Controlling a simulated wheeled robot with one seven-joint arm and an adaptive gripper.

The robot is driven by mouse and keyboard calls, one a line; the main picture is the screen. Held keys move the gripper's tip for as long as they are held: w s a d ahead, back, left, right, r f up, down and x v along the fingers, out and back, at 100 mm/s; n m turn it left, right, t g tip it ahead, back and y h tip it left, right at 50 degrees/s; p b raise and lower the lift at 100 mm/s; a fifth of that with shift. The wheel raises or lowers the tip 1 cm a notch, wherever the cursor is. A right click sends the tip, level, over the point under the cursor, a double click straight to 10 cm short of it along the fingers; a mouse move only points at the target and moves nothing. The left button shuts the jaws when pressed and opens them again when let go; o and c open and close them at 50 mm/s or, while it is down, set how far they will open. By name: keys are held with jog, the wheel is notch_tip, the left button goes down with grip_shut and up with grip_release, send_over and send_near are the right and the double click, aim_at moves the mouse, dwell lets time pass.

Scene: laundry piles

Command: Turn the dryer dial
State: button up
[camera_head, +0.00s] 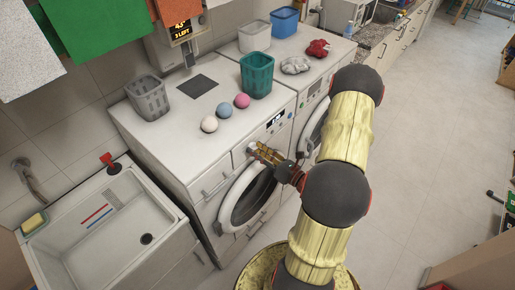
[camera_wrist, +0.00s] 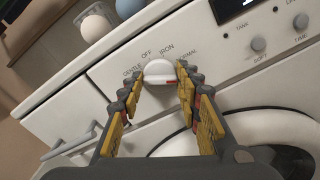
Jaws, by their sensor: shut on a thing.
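The dryer dial (camera_wrist: 157,68) is a white knob with a red mark at its lower right. It sits on the dryer's white front panel, with the labels GENTLE, OFF, IRON and NORMAL around its upper side. My gripper (camera_wrist: 160,75) has one yellow finger on each side of the dial and is shut on it. In the head view my gripper (camera_head: 256,150) reaches the upper front of the left machine (camera_head: 180,150), above its round door (camera_head: 247,197). The dial is hidden behind the fingers there.
A sink (camera_head: 110,222) is at left. The floor (camera_head: 430,140) at right is mostly clear.

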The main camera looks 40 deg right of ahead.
dwell(0.4)
jog(key=o, duration=1.1)
jog(key=shift+o, duration=0.3)
jog(key=s+d, duration=0.1)
jog(key=s, duration=1.1)
